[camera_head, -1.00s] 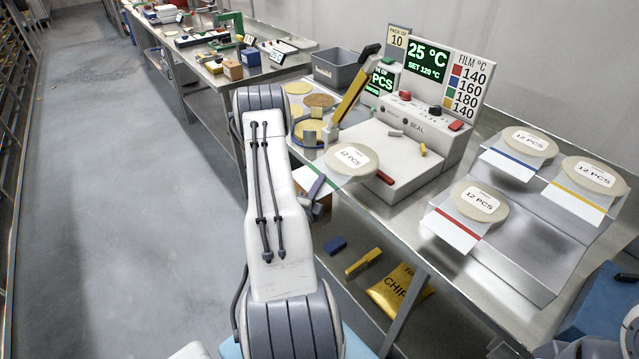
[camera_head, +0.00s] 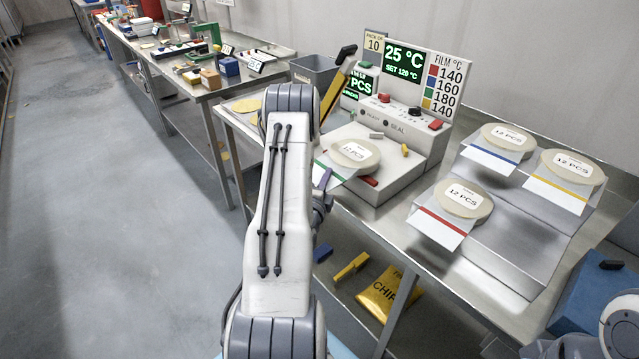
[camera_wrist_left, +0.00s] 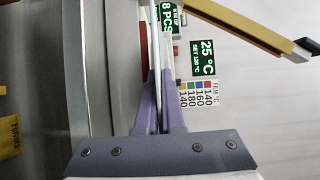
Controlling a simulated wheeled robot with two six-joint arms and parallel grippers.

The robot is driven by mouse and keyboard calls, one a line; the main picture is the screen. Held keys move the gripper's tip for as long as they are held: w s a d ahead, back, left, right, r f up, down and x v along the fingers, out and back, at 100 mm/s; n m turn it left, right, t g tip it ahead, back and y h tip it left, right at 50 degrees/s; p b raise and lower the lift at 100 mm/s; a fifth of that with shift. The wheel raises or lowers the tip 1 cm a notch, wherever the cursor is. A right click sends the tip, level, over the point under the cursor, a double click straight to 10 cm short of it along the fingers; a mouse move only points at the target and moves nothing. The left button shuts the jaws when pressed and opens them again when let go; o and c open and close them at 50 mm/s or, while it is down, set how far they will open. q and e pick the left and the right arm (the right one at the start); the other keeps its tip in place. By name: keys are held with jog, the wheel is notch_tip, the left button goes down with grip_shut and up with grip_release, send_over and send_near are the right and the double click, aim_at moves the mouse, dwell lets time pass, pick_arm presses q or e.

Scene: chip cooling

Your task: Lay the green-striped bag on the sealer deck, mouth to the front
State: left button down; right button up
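The green-striped bag (camera_head: 356,153) is a round pack labelled 12 PCS with a pale flap crossed by a green stripe. It is over the front left part of the sealer deck (camera_head: 388,188), with its flap toward the front left. My left gripper (camera_head: 323,179) is mostly hidden behind its own arm. In the left wrist view its purple fingers (camera_wrist_left: 159,100) are shut on the bag's thin edge (camera_wrist_left: 157,55), seen edge-on. Whether the bag touches the deck is unclear. My right gripper is out of view.
Red-, blue- and yellow-striped bags (camera_head: 465,198) lie on a stepped metal rack (camera_head: 510,240) to the right. The sealer's yellow lever (camera_head: 334,95) is raised behind the left arm. A yellow chip bag (camera_head: 388,295) lies below the table.

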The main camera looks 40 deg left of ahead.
aim_at(351, 164)
pick_arm(q)
jog(key=w, duration=0.3)
jog(key=w+b, duration=0.1)
jog(key=w, duration=0.2)
jog(key=w+b, duration=0.1)
jog(key=w, duration=0.2)
jog(key=shift+w+d, duration=0.2)
jog(key=shift+d, duration=0.15)
jog(key=shift+w+f+b, duration=0.2)
jog(key=shift+w+b, duration=0.1)
jog(key=shift+b, duration=0.1)
jog(key=shift+s+f+b, duration=0.1)
jog(key=shift+f+b, duration=0.4)
jog(key=shift+f, duration=0.15)
